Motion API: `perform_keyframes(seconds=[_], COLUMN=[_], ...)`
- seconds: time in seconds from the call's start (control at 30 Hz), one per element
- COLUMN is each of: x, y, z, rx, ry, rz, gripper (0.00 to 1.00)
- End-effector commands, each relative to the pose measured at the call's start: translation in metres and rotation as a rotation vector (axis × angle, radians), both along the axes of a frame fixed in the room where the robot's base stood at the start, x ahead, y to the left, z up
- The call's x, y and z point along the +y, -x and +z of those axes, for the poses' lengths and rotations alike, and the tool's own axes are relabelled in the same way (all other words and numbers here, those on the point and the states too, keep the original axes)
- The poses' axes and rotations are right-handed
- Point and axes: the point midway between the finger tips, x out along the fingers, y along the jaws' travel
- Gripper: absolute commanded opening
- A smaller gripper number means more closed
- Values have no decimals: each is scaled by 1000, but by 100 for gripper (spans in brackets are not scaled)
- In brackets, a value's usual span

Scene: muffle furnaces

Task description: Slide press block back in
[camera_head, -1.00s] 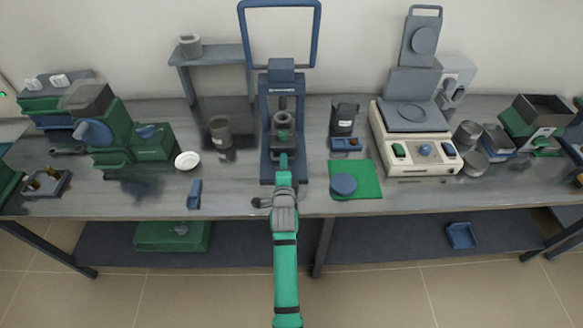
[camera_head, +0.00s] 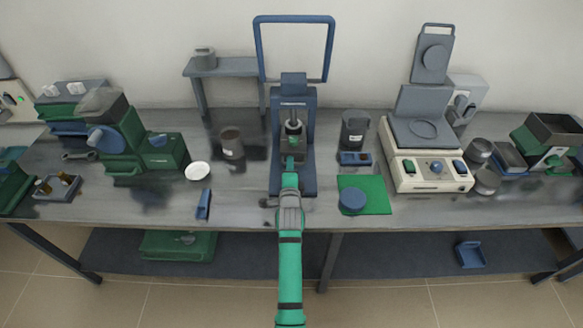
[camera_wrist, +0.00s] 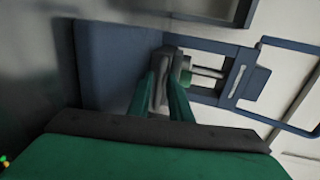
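The blue press (camera_head: 306,110) stands upright near the middle of the bench, with a large blue loop handle above it. It also shows sideways in the wrist view (camera_wrist: 105,60). The dark grey press block (camera_wrist: 166,66) is low in the press, beside a small green round part (camera_wrist: 185,75). My gripper (camera_wrist: 163,88) reaches in from the front, with one green finger on each side of the block, seemingly touching it. In the head view my gripper (camera_head: 291,162) is at the press's front opening. The block's lower part is hidden by my gripper there.
A green mat (camera_head: 376,196) with a blue round piece (camera_head: 353,200) lies right of the press, near a dark canister (camera_head: 355,130). A brown cup (camera_head: 231,143), a white dish (camera_head: 197,171) and a blue piece (camera_head: 204,204) are to the left.

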Motion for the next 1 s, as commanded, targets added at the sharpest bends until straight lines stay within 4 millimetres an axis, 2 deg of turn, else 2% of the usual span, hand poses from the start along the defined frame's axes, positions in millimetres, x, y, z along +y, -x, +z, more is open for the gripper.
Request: perform_keyframes(seconds=[0.37,0.47,0.8,1.0], x=[-7,-7,-5,-5], y=[6,18,79,101], z=[0,3,15,20], rx=[0,0,0,-1], ry=[1,1,0,0], rz=[-10,-9,-7,-6], gripper=[18,18,18,18])
